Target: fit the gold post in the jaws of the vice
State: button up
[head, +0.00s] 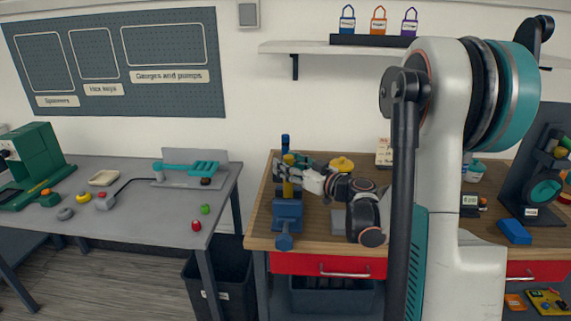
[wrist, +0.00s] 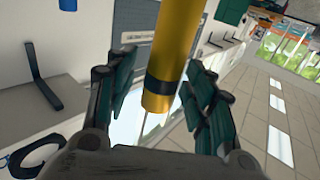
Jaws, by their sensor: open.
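The gold post (head: 288,180) stands upright over the blue vice (head: 288,210) on the wooden bench. Its lower end meets the top of the vice in the head view; how deep it sits between the jaws I cannot tell. My gripper (head: 290,174) is at the post, reaching in from the right. In the wrist view, the gold post (wrist: 176,50) with a dark band stands between the spread fingers of my gripper (wrist: 158,95). The fingers are open, with a gap on each side of the post. The vice is not recognisable in the wrist view.
A yellow-lidded pot (head: 341,164) stands behind my wrist on the wooden bench (head: 262,225). A blue block (head: 514,231) lies at the right. A grey table (head: 140,222) with small coloured items stands left, with a dark bin (head: 232,275) between. A shelf (head: 330,47) is above.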

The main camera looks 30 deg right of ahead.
jog(key=v, duration=1)
jog(key=shift+s+d, duration=0.15)
jog(key=shift+s, duration=0.25)
jog(key=shift+r, duration=0.15)
